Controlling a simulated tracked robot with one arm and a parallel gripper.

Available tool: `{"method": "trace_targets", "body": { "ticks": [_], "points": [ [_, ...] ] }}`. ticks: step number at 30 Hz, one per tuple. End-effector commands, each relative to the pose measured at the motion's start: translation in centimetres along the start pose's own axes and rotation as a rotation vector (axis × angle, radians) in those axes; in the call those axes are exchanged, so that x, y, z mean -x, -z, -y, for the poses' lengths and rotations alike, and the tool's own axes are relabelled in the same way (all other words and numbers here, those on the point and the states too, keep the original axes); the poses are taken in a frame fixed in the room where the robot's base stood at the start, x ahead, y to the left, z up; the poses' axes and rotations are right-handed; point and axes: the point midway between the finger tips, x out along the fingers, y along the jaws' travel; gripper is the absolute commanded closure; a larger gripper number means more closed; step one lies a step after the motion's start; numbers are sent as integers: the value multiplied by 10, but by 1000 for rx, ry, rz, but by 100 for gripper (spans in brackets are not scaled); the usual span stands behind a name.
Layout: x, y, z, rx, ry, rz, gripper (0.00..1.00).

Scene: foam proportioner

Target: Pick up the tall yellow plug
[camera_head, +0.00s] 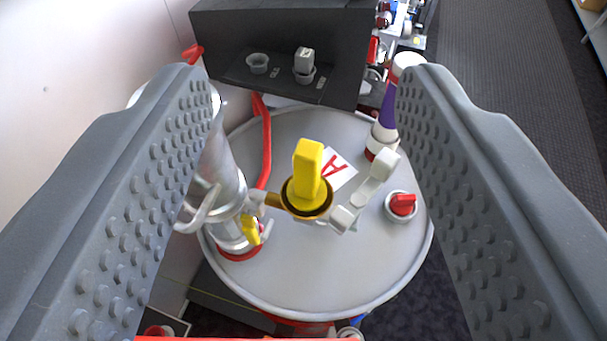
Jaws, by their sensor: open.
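The tall yellow plug (308,170) stands upright in a dark round socket at the end of a brass-coloured fitting, above the grey drum lid. Its block-shaped handle points up towards the camera. My gripper (305,100) is open, with one wide grey studded finger on each side of the picture. The plug lies between the two fingers in the picture, with clear space on both sides, and neither finger touches it. How far the fingertips are above or beyond the plug is hard to tell.
A grey metal cylinder (222,165) with a small yellow handle (251,229) stands left of the plug. A white-and-purple pipe (388,115), a pale jointed lever (377,180) and a red knob (402,204) are right. A dark box (285,40) with two sockets stands behind the drum lid (310,270).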

Motion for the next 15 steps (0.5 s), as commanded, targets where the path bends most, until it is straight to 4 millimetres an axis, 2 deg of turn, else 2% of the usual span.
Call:
{"method": "trace_targets", "body": {
  "ticks": [6,11,15],
  "points": [
    [-34,-3,0,50,166,143,51],
    [-68,-16,-5,120,390,268,51],
    [-92,-32,-19,181,599,320,51]
  ]
}}
